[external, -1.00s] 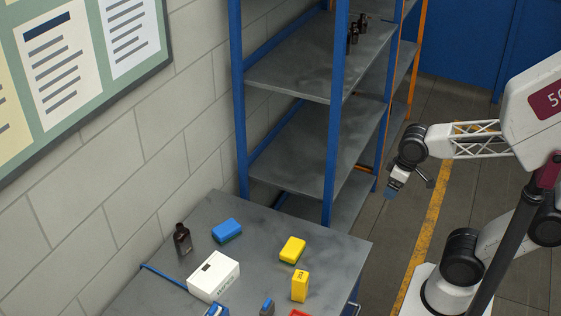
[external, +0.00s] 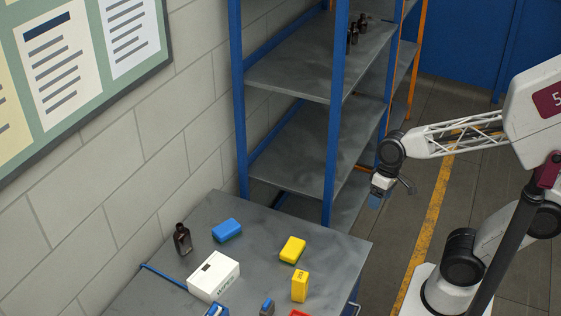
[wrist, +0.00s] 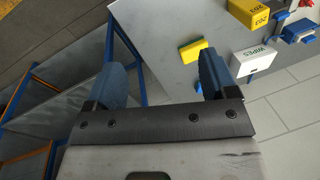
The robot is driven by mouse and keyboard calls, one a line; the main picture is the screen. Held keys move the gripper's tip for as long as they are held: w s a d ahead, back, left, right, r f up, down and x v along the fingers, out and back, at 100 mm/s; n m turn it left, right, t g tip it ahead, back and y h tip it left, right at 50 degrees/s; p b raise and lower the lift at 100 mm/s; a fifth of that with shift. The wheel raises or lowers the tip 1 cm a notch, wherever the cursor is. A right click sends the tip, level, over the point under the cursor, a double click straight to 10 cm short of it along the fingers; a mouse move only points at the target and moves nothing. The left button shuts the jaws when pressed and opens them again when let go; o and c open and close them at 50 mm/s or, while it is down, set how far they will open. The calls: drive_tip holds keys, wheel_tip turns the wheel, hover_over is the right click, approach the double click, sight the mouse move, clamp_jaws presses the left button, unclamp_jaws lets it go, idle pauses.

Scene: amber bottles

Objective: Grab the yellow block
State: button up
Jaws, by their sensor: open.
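A flat yellow block (external: 292,250) lies on the grey table (external: 335,262) near its back right edge. In the wrist view the yellow block (wrist: 192,47) shows a green layer along one side, beyond and between my fingers. A yellow upright box (external: 300,286) with dark print stands just in front of it; it also shows at the top of the wrist view (wrist: 248,12). My gripper (external: 376,201) is off to the right of the table, above and apart from both yellow things. In the wrist view its two blue fingers (wrist: 163,72) are spread with nothing between them.
A white wipes box (external: 214,277), a blue block (external: 227,230) and a dark bottle (external: 183,240) stand to the left on the table. A blue-framed shelf (external: 300,140) with dark bottles (external: 355,32) rises behind it. Small blue items and a red one sit near the front.

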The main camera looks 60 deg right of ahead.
drive_tip(key=w+a+f+m+g+y, duration=0.3)
drive_tip(key=w+a+f+m+y, duration=0.4)
drive_tip(key=w+a+f, duration=0.4)
drive_tip(key=m+y, duration=0.4)
drive_tip(key=m, duration=0.3)
approach(300, 281)
wheel_tip(300, 281, down, 3)
drive_tip(key=shift+w+d+f+m+t+y, duration=0.15)
drive_tip(key=shift+f+m+t+y, duration=0.2)
drive_tip(key=shift+f, duration=0.2)
drive_tip(key=shift+x, duration=1.25)
drive_tip(key=shift+x, duration=2.6)
